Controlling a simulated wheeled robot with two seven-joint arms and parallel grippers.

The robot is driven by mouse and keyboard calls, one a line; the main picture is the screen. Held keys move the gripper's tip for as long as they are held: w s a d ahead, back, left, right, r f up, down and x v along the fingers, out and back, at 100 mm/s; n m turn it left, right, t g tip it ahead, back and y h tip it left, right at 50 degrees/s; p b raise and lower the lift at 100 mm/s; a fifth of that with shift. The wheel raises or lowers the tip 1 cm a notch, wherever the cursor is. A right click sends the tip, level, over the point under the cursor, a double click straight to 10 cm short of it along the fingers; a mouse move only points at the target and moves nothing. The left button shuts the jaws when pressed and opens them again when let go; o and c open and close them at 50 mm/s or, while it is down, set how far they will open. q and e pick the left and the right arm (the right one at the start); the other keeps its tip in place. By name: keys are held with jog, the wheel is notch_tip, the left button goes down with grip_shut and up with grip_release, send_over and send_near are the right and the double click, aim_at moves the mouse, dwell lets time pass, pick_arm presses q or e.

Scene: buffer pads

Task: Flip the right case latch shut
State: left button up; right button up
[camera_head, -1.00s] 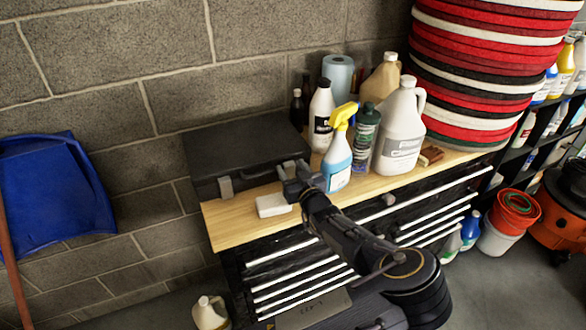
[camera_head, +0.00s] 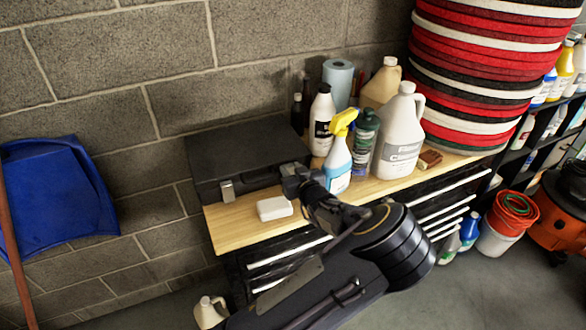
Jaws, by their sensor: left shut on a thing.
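The black case (camera_head: 235,155) lies closed at the left end of the wooden worktop (camera_head: 232,232). Its left latch (camera_head: 227,191), a grey metal one, shows on the front face. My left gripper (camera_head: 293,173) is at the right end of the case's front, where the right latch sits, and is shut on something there. The gripper hides the right latch, so I cannot see its position or exactly what the fingers hold. My right gripper is not in view.
A white block (camera_head: 274,208) lies on the worktop in front of the case. Stacked red, black and white pads (camera_head: 470,80) rise behind.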

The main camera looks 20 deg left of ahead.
pick_arm(q)
jog(key=o, duration=1)
jog(key=shift+d, duration=0.1)
jog(key=shift+s+d, duration=0.25)
jog(key=b+v, duration=0.1)
jog(key=v, duration=0.6)
jog(key=shift+r+b, duration=0.15)
jog(key=shift+b, duration=0.2)
